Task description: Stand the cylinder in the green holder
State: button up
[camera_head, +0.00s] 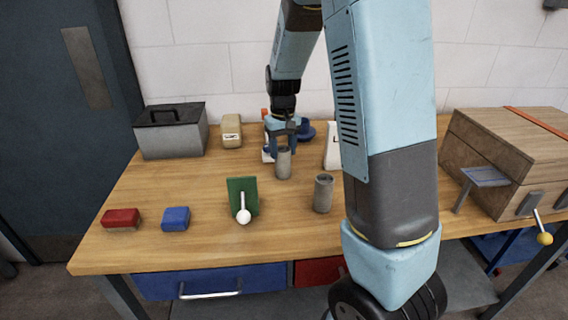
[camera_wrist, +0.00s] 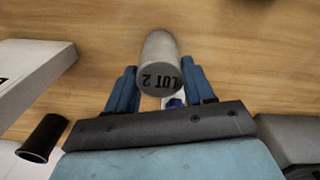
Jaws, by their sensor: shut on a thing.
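My gripper (camera_head: 284,148) is shut on a grey cylinder (camera_head: 283,165) in the middle of the bench. The cylinder is upright, and I cannot tell whether it touches the wood. In the wrist view the cylinder (camera_wrist: 159,50) sits between the two blue fingers of my gripper (camera_wrist: 160,78), its end lettered "LOT 2". A second grey cylinder (camera_head: 323,194) stands upright nearer the front, with a dark recess in its top. No green holder shows clearly as such; my arm hides part of the bench.
Red (camera_head: 121,218) and blue (camera_head: 176,218) blocks lie at the front left. A grey toolbox (camera_head: 172,139) and tan block (camera_head: 231,131) stand behind. A white lettered object (camera_head: 333,150) is right of my gripper. A wooden box (camera_head: 500,146) fills the right. Bare wood lies left of centre.

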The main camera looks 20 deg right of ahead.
grip_shut()
jog(key=shift+r, duration=0.15)
dwell(0.4)
